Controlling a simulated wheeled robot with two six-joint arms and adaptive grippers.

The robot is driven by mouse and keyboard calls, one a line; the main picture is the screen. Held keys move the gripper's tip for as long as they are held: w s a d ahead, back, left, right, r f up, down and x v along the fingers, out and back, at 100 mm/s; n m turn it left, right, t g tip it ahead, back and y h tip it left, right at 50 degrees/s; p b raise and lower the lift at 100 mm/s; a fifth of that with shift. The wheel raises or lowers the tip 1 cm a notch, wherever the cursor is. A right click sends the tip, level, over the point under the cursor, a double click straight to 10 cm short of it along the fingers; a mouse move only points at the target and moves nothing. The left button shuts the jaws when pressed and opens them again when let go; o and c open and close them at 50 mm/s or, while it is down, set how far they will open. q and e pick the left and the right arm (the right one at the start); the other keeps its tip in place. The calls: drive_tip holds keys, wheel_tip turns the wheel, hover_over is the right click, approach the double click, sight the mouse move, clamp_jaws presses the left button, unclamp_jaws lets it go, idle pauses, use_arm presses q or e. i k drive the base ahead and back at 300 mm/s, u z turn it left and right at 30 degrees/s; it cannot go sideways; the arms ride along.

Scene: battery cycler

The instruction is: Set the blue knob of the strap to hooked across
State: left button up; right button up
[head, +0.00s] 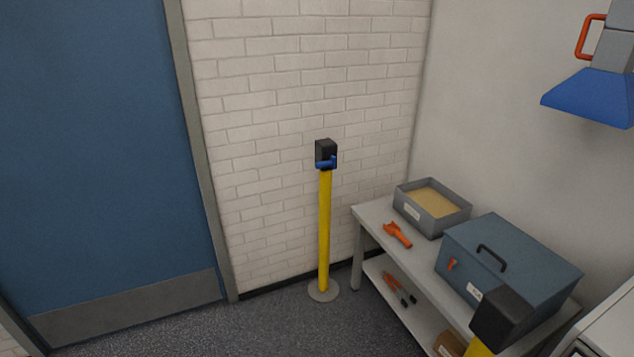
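A yellow post (324,230) stands upright on a round grey base (323,291) in front of the white brick wall. On its top is a black strap head (322,149) with a small blue knob (326,163) at its front lower side. No strap is seen stretched out from this head. A second post with a black head (501,318) and a yellow shaft (478,349) stands close by at the lower right, cut off by the picture edge. No blue part shows on it. Neither of my grippers is in view.
A blue door (95,140) fills the left. A grey bench (374,214) on the right holds a tray of sand-coloured material (408,208), an orange tool (397,234) and a blue-grey box (515,262). A blue hood (590,95) hangs at upper right. The floor (220,330) before the far post is clear.

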sight(318, 164)
drive_tip(key=u, duration=0.8)
drive_tip(key=i, duration=1.35)
drive_tip(key=z, duration=0.85)
drive_tip(key=i, duration=0.6)
drive_tip(key=z, duration=0.75)
